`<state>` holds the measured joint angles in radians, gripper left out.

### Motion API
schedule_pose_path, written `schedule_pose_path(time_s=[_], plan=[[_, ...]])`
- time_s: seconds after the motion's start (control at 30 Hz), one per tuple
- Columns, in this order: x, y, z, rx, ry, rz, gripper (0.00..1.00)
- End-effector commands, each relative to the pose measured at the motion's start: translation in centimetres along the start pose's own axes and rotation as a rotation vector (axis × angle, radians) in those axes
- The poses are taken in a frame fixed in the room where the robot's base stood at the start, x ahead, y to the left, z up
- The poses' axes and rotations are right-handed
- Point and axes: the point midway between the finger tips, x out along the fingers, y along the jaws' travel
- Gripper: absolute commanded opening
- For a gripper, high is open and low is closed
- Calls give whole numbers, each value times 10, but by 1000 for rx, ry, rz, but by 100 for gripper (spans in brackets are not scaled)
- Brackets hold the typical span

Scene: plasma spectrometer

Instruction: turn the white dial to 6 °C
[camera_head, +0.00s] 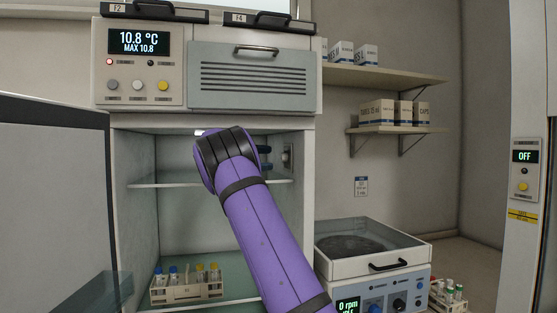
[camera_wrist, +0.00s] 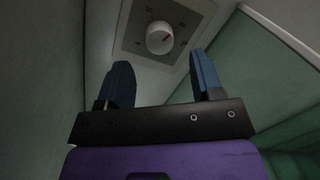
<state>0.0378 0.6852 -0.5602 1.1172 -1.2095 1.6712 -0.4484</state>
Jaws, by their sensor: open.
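The mark points toward the upper right in the wrist view. My gripper (camera_wrist: 161,66) is open and empty. Its two blue fingers point at the dial, one to each side below it in the picture, apart from it. In the head view my purple arm reaches into the open fridge, and my gripper is mostly hidden behind it. The fridge display (camera_head: 139,41) reads 10.8 °C, MAX 10.8.
A glass shelf (camera_head: 150,184) crosses the fridge, with a tube rack (camera_head: 187,291) lower down. The open door (camera_head: 55,150) stands at left. A centrifuge (camera_head: 370,265) reading 0 rpm and another tube rack (camera_head: 447,300) stand at right. Boxes fill the wall shelves (camera_head: 385,78).

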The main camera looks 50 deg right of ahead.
Motion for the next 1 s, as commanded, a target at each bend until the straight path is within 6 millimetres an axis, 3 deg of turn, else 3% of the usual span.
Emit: schedule_pose_path(time_s=[0.1, 0.3, 0.67, 0.7, 0.9, 1.0], plan=[[20, 0, 1, 1, -1, -1, 60], [39, 0, 0, 0, 0, 0, 60], [45, 0, 0, 0, 1, 1, 60], [45, 0, 0, 0, 1, 1, 58], [45, 0, 0, 0, 1, 1, 12], [44, 0, 0, -1, 1, 1, 11]])
